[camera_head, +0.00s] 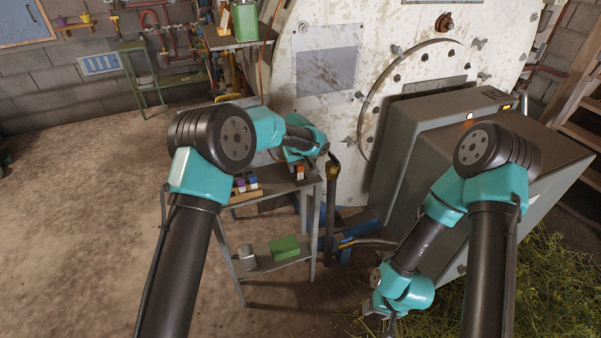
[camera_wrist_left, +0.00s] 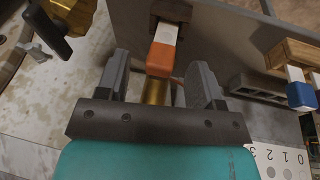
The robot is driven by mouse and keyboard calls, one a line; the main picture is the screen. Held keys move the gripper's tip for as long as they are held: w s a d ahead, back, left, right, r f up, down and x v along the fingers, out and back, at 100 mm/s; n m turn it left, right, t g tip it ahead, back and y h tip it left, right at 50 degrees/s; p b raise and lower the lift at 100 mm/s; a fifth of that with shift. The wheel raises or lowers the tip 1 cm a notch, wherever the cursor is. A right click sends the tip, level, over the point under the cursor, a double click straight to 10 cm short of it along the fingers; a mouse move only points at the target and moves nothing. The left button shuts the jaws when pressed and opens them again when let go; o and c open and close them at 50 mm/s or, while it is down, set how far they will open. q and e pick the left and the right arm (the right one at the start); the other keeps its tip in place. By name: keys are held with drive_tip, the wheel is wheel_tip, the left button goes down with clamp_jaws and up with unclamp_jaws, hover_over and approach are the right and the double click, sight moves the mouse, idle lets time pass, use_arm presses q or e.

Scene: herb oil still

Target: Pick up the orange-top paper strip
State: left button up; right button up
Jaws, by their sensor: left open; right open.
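The orange-top paper strip (camera_wrist_left: 161,59) shows in the left wrist view with its white part running up to a wooden holder. Its orange end lies between the two fingers of my left gripper (camera_wrist_left: 160,66), which are open with a gap on each side. In the head view a small orange patch (camera_head: 299,172) shows on the grey stand, just below my left wrist; the left fingers are mostly hidden there. My right gripper (camera_head: 386,326) hangs low at the bottom of the head view, away from the stand, partly cut off by the frame edge.
A blue-top strip (camera_wrist_left: 299,94) sits in wood to the right. Purple and blue tops show in a wooden rack (camera_head: 246,194) on the stand (camera_head: 276,182). A green box (camera_head: 285,247) and metal can (camera_head: 247,257) are on its lower shelf. A grey cabinet (camera_head: 420,135) stands right.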

use_arm(q)
drive_tip(key=shift+w+f, duration=0.2)
drive_tip(key=shift+f, duration=0.4)
drive_tip(key=shift+c, duration=0.4)
drive_tip(key=c, duration=0.9)
drive_tip(key=shift+r, duration=0.15)
drive_tip(key=shift+c, duration=0.2)
drive_tip(key=shift+d+r, duration=0.1)
drive_tip(key=shift+r, duration=1.25)
clamp_jaws()
drive_tip(key=shift+s+r, duration=0.35)
drive_tip(key=shift+s, duration=0.1)
drive_tip(key=s+r, duration=0.1)
drive_tip(key=s, duration=1.4)
drive_tip(key=shift+r, duration=0.2)
